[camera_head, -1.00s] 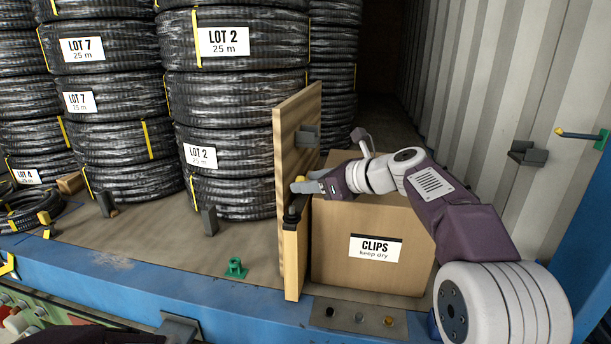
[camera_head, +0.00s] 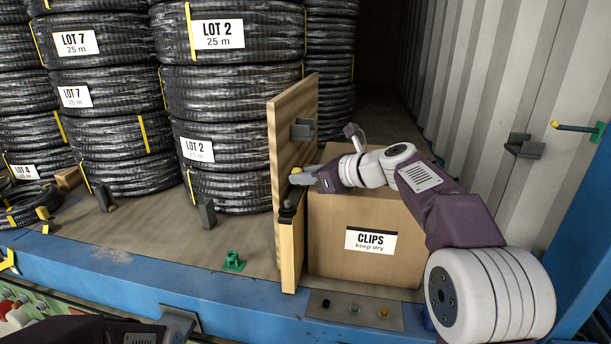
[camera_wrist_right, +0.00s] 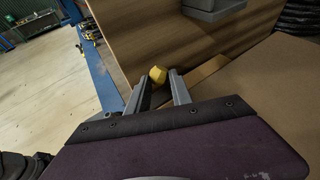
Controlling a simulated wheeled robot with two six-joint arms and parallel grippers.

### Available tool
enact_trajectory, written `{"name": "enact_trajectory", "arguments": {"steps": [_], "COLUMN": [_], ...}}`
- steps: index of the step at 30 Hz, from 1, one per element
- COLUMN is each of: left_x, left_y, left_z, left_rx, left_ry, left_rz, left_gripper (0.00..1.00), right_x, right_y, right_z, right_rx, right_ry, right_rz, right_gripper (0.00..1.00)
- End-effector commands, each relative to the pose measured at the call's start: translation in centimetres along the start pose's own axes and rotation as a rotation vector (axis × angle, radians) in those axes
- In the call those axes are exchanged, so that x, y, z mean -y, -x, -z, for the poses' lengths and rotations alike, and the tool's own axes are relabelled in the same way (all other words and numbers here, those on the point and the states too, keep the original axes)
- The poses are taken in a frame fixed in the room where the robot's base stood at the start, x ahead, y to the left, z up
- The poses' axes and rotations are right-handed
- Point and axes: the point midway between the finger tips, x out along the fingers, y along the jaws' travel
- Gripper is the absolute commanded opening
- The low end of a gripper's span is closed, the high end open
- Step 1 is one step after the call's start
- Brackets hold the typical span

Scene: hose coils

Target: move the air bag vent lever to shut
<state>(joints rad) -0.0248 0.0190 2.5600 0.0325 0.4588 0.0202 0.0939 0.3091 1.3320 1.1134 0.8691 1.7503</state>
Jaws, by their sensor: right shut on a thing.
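The vent lever has a yellow knob (camera_head: 296,171) above a dark valve body (camera_head: 288,208) at the front edge of the upright wooden board. My right gripper (camera_head: 303,178) is shut on the lever, with its fingers at the knob. In the right wrist view the yellow knob (camera_wrist_right: 158,75) shows just beyond the two fingertips (camera_wrist_right: 160,88). The fingers hide most of the lever's shaft, so its exact angle is hard to tell. My left gripper is out of view.
The wooden board (camera_head: 281,130) stands just behind the lever. A CLIPS carton (camera_head: 335,245) stands under my right forearm. Hose coils (camera_head: 225,100) are stacked to the left. A green fitting (camera_head: 233,261) sits on the floor near the blue sill (camera_head: 110,283). A corrugated wall rises at right.

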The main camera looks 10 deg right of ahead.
Motion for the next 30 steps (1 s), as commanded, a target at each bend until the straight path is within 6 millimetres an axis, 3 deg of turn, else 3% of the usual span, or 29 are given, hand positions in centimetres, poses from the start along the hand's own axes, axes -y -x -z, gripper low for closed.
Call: {"name": "enact_trajectory", "arguments": {"steps": [26,27,28,30], "left_x": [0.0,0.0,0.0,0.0], "left_y": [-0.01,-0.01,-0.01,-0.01], "left_z": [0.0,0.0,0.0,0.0], "left_rx": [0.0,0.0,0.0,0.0], "left_ry": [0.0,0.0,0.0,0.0], "left_rz": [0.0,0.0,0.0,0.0], "left_gripper": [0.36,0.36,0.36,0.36], "right_x": [-0.23,-0.22,-0.21,-0.18], "right_y": [-0.1,-0.11,-0.1,-0.09], "right_z": [0.12,0.12,0.12,0.1], "right_rx": [-0.003,-0.003,-0.003,-0.002], "right_ry": [0.0,0.0,-0.001,0.0], "right_rz": [-0.007,-0.007,-0.007,-0.006], "right_gripper": [0.0,0.37,0.46,0.48]}}
